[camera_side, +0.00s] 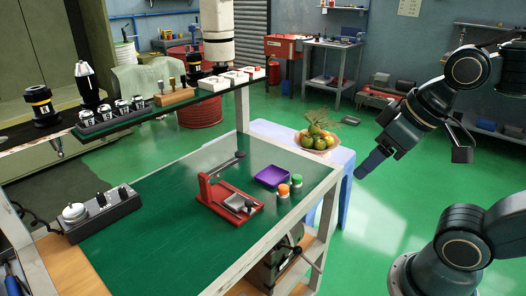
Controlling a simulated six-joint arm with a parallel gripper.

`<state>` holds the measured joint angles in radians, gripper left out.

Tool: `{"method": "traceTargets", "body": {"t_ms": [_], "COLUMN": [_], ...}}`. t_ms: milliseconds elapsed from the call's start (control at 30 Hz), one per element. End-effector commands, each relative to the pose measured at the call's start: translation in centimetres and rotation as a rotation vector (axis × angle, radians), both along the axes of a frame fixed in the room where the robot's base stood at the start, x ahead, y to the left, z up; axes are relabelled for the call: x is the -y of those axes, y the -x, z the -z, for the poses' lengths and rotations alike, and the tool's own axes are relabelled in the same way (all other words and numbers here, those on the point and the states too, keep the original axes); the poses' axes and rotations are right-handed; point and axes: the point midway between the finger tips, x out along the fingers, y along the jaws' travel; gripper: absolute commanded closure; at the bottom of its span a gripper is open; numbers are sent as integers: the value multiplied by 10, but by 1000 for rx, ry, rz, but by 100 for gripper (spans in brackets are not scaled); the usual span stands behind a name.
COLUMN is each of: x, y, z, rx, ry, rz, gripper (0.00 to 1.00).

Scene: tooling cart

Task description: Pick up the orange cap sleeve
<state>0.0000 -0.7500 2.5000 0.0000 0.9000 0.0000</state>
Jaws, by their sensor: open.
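The orange cap sleeve (283,191) stands upright on the green cart top near its right edge. A similar green-topped sleeve (296,181) stands close beside it, to the right and slightly behind. My gripper (418,165) is in the air to the right of the cart, well apart from both sleeves. Its two fingers are spread wide, with nothing between them.
A purple tray (271,177) lies just behind the sleeves. A red fixture with a lever (228,196) stands to their left. A grey control box (101,214) is at the left of the green top (160,235). A fruit bowl (318,142) stands behind on a stool. The front middle is clear.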

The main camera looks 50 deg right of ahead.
Motion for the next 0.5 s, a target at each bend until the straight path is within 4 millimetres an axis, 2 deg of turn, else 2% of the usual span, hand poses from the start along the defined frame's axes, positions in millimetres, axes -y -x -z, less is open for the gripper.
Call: {"method": "traceTargets", "body": {"t_ms": [267, 500], "x": [1, 4], "y": [-5, -28], "z": [-2, -7], "rx": [-11, -65], "ry": [-13, -76], "rz": [28, 172], "gripper": [42, 42]}}
